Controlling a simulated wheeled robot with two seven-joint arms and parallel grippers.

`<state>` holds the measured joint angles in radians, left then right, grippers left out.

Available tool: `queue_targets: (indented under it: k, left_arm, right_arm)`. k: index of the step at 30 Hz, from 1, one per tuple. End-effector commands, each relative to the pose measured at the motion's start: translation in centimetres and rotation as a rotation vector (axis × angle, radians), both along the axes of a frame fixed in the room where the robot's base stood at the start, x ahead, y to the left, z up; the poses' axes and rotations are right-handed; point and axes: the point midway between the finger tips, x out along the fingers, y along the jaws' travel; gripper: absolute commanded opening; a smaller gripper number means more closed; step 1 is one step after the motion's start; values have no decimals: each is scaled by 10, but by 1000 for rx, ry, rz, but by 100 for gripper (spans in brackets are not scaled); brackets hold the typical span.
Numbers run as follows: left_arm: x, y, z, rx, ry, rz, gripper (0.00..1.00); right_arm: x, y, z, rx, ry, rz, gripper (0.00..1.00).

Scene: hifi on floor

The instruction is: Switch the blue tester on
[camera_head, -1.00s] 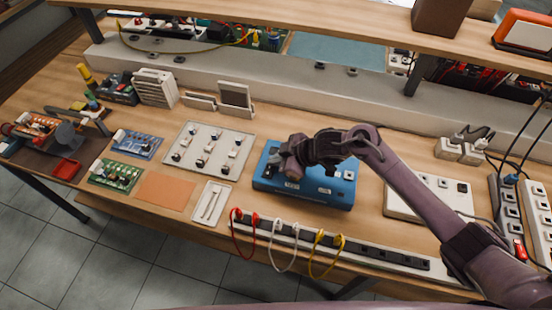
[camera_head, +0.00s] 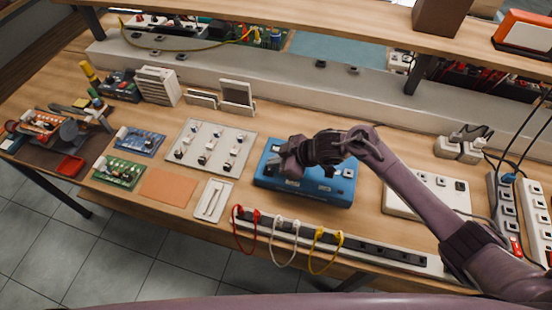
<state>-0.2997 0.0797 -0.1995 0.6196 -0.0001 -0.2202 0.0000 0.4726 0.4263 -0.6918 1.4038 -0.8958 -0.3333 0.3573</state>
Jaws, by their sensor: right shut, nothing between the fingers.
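The blue tester (camera_head: 335,191) is a flat blue box on the wooden bench near the middle. My right arm comes in from the right, and my right gripper (camera_head: 287,166) is over the left part of the tester's top. It is shut with nothing seen in it. The gripper hides part of the tester's top, so I cannot tell whether it touches a switch there. A small dark part and a pale label show on the uncovered top. My left gripper is not in view.
A power strip (camera_head: 400,256) with red, white and yellow leads runs along the front edge. A white panel with several switches (camera_head: 213,148) stands left of the tester, a white box (camera_head: 428,196) right. A shelf (camera_head: 330,35) overhangs the back.

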Motion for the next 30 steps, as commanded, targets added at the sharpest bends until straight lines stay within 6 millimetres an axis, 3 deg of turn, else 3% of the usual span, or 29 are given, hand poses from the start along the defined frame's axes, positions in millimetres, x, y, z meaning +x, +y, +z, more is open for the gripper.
queue_targets:
  k: [5,14,16,24,30]
  left_arm:
    - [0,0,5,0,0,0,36]
    - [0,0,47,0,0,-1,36]
    - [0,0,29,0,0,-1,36]
    - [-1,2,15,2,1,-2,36]
    - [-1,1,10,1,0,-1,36]
  right_arm:
    - [1,-1,6,0,-1,-1,0]
    - [9,-10,50,-2,0,-5,0]
    - [7,-24,49,-3,-4,-5,0]
    - [1,-63,88,-2,-5,-4,0]
    - [-1,-78,105,-1,-3,-4,0]
